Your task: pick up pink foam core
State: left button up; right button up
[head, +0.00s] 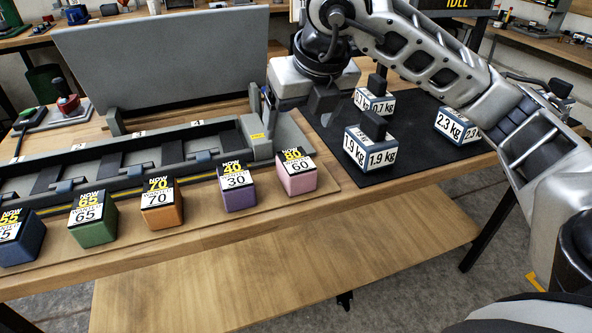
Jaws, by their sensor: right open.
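The pink foam core (299,184) is a small pink block at the right end of a row of coloured blocks on the bench's front strip. Its dark top label reads "NOW 80" in yellow, with "60" on a white label below. My right gripper (297,110) is open, pointing down behind and above the pink block, near the right end of the grey rail fixture. It is apart from the block, and no object shows between its fingers. My left gripper is out of view.
A purple block (238,192) stands just left of the pink one, then orange (162,205), green (93,223) and blue (20,242). A grey rail fixture (258,140) runs behind them. Labelled weights (370,150) stand on a black mat (420,133) at right.

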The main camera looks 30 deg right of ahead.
aim_at(297, 161)
jog(key=shift+h, duration=0.3)
jog(key=x, duration=0.6)
jog(key=d+x, duration=0.1)
jog(key=x, duration=0.3)
jog(key=shift+w, duration=0.1)
jog(key=shift+d+p+x, duration=0.1)
jog(key=shift+p+x, duration=0.2)
jog(key=shift+x, duration=1.1)
jog(key=shift+d+p+x, duration=0.15)
jog(key=shift+p+x, duration=0.1)
jog(key=shift+x, duration=1.1)
jog(key=c, duration=1.1)
